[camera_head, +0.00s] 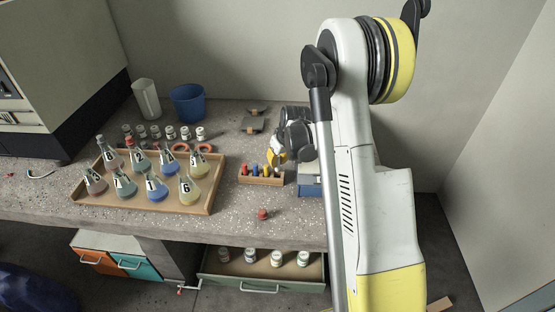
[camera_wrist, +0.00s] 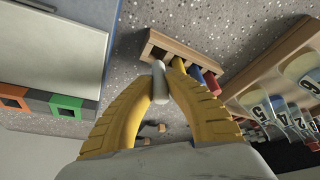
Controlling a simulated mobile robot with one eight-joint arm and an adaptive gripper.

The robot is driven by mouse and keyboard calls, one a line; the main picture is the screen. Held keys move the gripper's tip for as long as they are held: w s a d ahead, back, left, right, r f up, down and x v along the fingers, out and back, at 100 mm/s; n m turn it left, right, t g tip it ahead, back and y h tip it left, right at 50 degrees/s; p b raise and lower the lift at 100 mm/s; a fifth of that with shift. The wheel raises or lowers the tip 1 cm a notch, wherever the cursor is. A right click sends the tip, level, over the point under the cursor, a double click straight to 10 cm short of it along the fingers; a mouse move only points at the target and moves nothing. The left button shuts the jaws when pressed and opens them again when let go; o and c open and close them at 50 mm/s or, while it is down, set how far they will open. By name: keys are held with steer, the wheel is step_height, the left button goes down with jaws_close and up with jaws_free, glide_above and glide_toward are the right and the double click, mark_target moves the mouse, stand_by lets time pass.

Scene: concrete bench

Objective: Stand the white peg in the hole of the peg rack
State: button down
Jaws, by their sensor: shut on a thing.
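The wooden peg rack (camera_head: 260,181) stands on the bench, right of the flask tray in the head view. It also shows in the wrist view (camera_wrist: 184,42), with blue, red and yellow pegs in it and a dark open hole at its left end. My gripper (camera_head: 277,160) is over the rack's right end. In the wrist view its yellow fingers (camera_wrist: 163,82) are shut on the white peg (camera_wrist: 160,84). The peg's far end is close to the open hole. I cannot tell whether it touches or enters the rack.
A wooden tray (camera_head: 143,202) of numbered flasks lies to the left. A blue box with a pale top (camera_head: 310,188) stands close right of the rack. A small red object (camera_head: 263,214) lies in front. An open drawer (camera_head: 225,268) holds several jars below the bench edge.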

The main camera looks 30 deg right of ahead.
mark_target(279, 168)
steer(key=shift+f, duration=0.6)
steer(key=shift+f+b, duration=1.85)
steer(key=shift+b, duration=0.05)
stand_by(0.6)
steer(key=c, duration=1.4)
jaws_free()
